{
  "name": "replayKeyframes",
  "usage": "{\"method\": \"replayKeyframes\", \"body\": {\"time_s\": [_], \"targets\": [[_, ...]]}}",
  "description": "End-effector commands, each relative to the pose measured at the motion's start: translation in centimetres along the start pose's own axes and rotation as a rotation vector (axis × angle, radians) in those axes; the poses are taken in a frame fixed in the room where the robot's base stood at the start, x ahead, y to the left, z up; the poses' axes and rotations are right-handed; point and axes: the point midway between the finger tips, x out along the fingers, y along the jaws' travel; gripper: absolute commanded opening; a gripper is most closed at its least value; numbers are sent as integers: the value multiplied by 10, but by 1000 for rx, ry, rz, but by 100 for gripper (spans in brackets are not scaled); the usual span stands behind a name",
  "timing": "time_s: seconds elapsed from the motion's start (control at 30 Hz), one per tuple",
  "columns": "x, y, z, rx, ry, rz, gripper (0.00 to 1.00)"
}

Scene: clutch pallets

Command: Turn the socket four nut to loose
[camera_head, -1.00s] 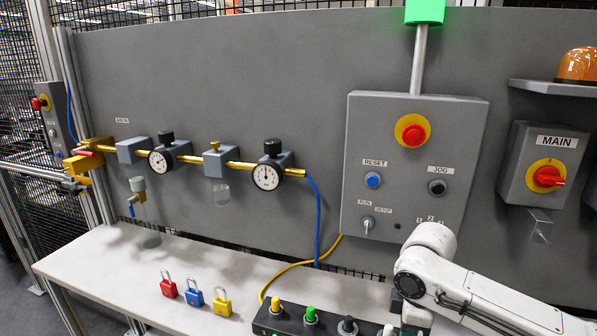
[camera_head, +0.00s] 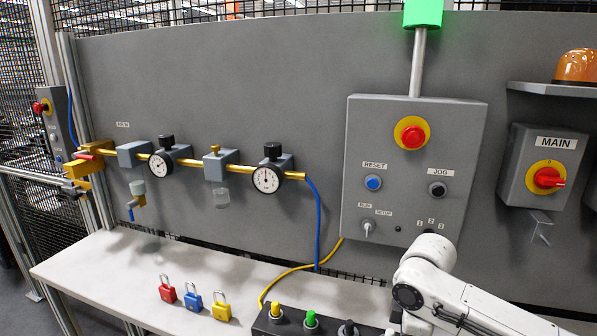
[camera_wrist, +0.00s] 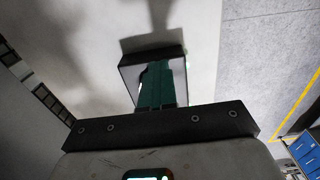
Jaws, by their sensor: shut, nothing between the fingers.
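A black socket block (camera_head: 262,325) lies on the bench at the bottom of the head view. It carries a yellow fitting (camera_head: 275,309), a green fitting (camera_head: 311,318) and a black fitting (camera_head: 348,328). My arm and the picture's lower edge hide its right end, so I cannot make out a fourth socket or its nut. In the wrist view, my gripper (camera_wrist: 155,85) shows teal fingers that are shut and empty. They overlap a dark box-like shape (camera_wrist: 128,72) in the picture. I cannot tell whether they touch it.
Red (camera_head: 167,293), blue (camera_head: 193,301) and yellow (camera_head: 221,311) padlocks stand on the white bench (camera_head: 110,270), left of the block. A control box (camera_head: 400,205) hangs on the wall above. The bench's left part is clear.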

Motion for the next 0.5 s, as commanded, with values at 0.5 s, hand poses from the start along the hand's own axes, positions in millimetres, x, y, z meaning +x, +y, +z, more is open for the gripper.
{"method": "replayKeyframes", "body": {"time_s": [0.5], "targets": [[14, 4, 1, 1, -3, -19, 0]]}}
